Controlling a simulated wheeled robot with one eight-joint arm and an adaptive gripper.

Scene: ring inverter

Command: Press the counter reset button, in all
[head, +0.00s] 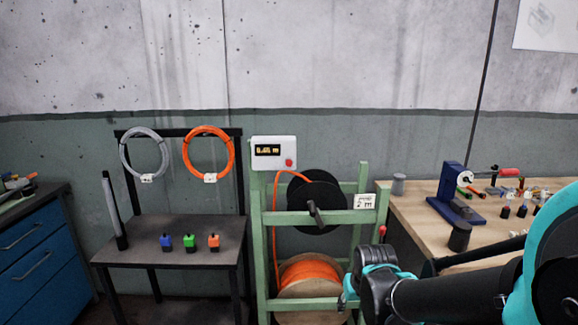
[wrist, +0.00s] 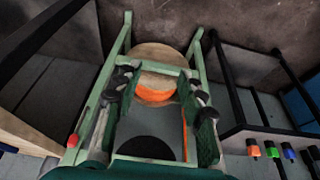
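The counter (head: 266,141) is a white box with a dark display, at the top left of the green reel stand in the head view. Its digits are too small to read surely. The red reset button (head: 289,162) sits at its lower right corner. My gripper (head: 349,298) is low at the stand's right side, well below and to the right of the button, and apart from it. In the wrist view my gripper (wrist: 160,85) has its two dark fingers spread with nothing between them. The counter cannot be made out in that view.
The green stand (head: 258,235) holds a black reel (head: 318,205) and an orange cable spool (head: 310,272). A red knob (head: 382,232) stands near my gripper. A wooden bench (head: 415,205) is right; a dark table (head: 190,232) with small coloured blocks is left.

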